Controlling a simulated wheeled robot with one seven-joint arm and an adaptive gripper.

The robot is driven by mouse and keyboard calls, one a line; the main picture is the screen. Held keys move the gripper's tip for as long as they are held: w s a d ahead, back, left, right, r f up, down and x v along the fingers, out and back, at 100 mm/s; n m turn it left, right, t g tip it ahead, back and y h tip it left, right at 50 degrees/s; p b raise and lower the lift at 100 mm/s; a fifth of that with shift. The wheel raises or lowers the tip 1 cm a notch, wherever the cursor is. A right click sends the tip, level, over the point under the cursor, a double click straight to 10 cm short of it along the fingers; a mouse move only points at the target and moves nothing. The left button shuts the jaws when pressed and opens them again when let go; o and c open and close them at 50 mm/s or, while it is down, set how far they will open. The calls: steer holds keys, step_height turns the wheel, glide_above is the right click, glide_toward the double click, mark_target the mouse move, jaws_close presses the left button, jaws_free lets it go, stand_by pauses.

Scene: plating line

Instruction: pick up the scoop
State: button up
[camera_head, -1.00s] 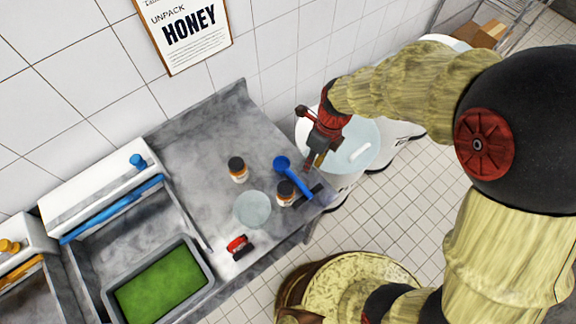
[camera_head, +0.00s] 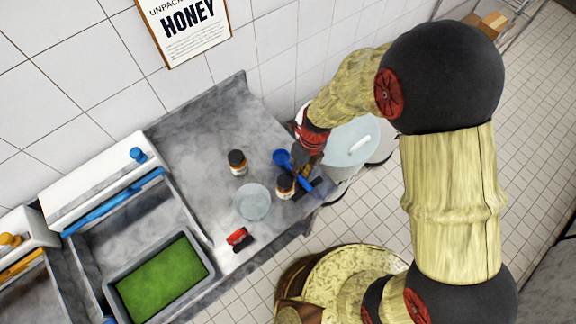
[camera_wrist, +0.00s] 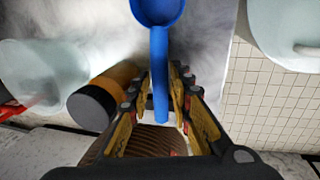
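The blue scoop (camera_head: 281,157) lies on the grey counter near its right end. In the wrist view the scoop (camera_wrist: 157,12) has its bowl at the top edge and its handle running down the middle. My gripper (camera_head: 304,172) is over the handle at the counter's right end. In the wrist view my gripper (camera_wrist: 160,78) has a finger on each side of the handle, with small gaps visible, so it looks open around it. The head view partly hides the handle behind my gripper.
A jar with a dark lid (camera_head: 285,184) stands close beside my gripper and shows left of the fingers in the wrist view (camera_wrist: 92,106). Another jar (camera_head: 238,163), a clear bowl (camera_head: 252,202) and a red-and-black item (camera_head: 239,238) are on the counter. A white lidded bin (camera_head: 350,148) stands right.

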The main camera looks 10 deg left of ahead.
steer(key=c, duration=0.3)
jaws_close()
stand_by(0.3)
